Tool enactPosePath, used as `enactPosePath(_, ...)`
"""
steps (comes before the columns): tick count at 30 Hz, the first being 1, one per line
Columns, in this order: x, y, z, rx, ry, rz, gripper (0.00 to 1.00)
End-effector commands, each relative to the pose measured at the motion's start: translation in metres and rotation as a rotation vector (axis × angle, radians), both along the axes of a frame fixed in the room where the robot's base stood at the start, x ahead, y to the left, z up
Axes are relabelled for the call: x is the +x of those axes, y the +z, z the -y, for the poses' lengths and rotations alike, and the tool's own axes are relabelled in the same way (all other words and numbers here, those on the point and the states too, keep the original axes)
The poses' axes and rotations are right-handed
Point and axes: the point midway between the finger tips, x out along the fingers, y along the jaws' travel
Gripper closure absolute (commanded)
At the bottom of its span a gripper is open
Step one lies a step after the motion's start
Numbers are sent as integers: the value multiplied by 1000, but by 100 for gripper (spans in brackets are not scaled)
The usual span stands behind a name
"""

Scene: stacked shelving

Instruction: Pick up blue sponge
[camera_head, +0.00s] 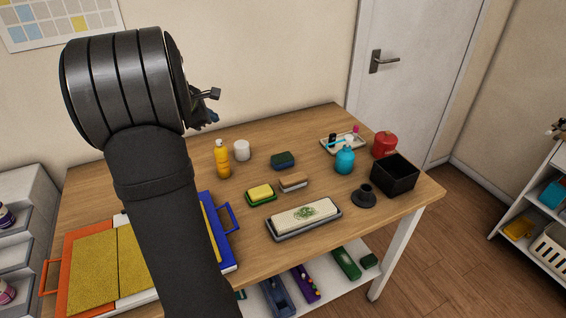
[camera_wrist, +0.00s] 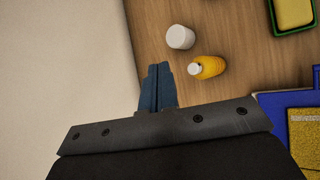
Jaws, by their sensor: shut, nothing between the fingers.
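The blue sponge (camera_head: 283,158) is a small dark blue block with dark green at its lower edge, lying towards the back middle of the wooden table in the head view. I do not see it in the wrist view. My gripper (camera_head: 213,105) is raised above the back left part of the table, to the left of the sponge and apart from it. In the wrist view my gripper (camera_wrist: 158,66) shows two blue fingers shut together with nothing between them. My arm hides part of the table's left side in the head view.
A yellow bottle (camera_head: 222,160) and a white cup (camera_head: 242,150) stand left of the sponge. A yellow sponge (camera_head: 260,191), a brush (camera_head: 293,182) and a grey tray (camera_head: 275,234) lie in front. A blue bottle (camera_head: 345,161) and black bin (camera_head: 394,174) stand right.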

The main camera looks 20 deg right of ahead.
Motion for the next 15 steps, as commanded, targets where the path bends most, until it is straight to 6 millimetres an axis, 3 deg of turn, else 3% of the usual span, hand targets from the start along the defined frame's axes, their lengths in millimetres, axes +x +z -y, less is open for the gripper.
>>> enactPosePath(7,0,0,0,0,0,0,100)
enactPosePath(15,0,0,0,0,0,0,47)
